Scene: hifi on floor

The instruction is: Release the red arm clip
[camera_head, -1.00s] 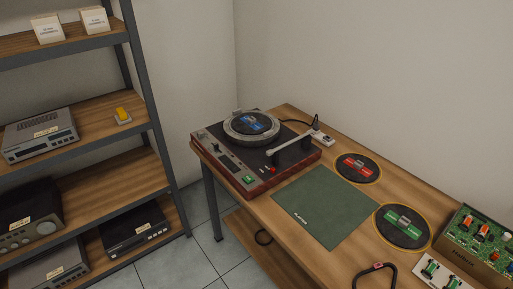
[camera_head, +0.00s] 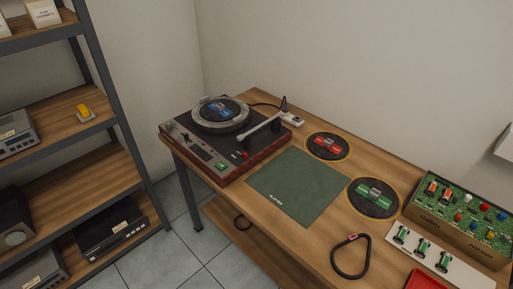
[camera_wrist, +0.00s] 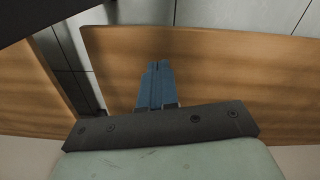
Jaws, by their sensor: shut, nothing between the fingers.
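The turntable (camera_head: 190,150) stands at the far left end of the wooden table, with a dark record with a blue label (camera_head: 219,109) on its platter. Its pale tonearm (camera_head: 261,128) lies along the right side of the deck. A small red part (camera_head: 244,154), which may be the arm clip, is near the tonearm's front end. My gripper (camera_wrist: 158,68) shows only in the wrist view, its blue fingers together and empty. Wooden boards and floor tiles are beyond it. Neither turntable nor clip shows in that view.
A green mat (camera_head: 297,187) lies right of the turntable. A black loop (camera_head: 351,257), a white strip with green parts (camera_head: 430,250) and a circuit board box (camera_head: 462,215) are at right. A shelf (camera_head: 75,160) stands left.

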